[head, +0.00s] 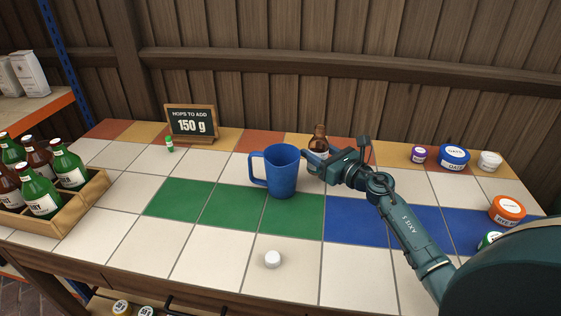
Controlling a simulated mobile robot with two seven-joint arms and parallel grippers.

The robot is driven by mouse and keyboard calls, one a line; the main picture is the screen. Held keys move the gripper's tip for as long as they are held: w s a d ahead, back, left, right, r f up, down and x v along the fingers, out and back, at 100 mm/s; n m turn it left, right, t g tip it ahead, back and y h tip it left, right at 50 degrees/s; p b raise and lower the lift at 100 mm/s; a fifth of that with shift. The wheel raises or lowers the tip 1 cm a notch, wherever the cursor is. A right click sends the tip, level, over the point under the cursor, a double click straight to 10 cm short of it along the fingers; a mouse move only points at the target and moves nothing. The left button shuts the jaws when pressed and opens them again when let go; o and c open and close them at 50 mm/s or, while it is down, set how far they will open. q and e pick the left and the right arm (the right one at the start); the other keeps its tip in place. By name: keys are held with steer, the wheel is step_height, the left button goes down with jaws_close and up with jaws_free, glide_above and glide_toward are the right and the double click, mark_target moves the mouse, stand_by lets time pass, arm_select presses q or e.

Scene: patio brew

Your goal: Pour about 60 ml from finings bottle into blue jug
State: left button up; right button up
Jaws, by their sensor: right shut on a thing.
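The blue jug (283,176) stands upright in the middle of the tiled table, its handle to the left and its mouth open. A brown bottle (319,136), which seems to be the finings bottle, is upright just behind and right of the jug. My right gripper (312,156) is shut on this bottle. The gripper hides the bottle's lower part, so I cannot tell whether its base touches the table. The bottle is not tilted over the jug. No liquid level shows in either. My left gripper is not in view.
A white cap (272,259) lies at the front. A sign (191,122) reads "HOPS TO ADD 150 g", with a small green vial (170,144) beside it. A wooden crate (62,215) of bottles stands left. Several lidded tubs, including a blue one (454,156), stand right.

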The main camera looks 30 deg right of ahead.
steer(key=shift+w+d+f+b, duration=0.15)
steer(key=shift+f+b, duration=0.2)
steer(key=shift+f, duration=0.15)
steer(key=shift+w+d+f+b, duration=0.1)
steer(key=shift+f+b, duration=0.2)
steer(key=shift+f, duration=0.2)
steer(key=shift+r+n+p, duration=0.15)
steer(key=shift+n+p, duration=0.15)
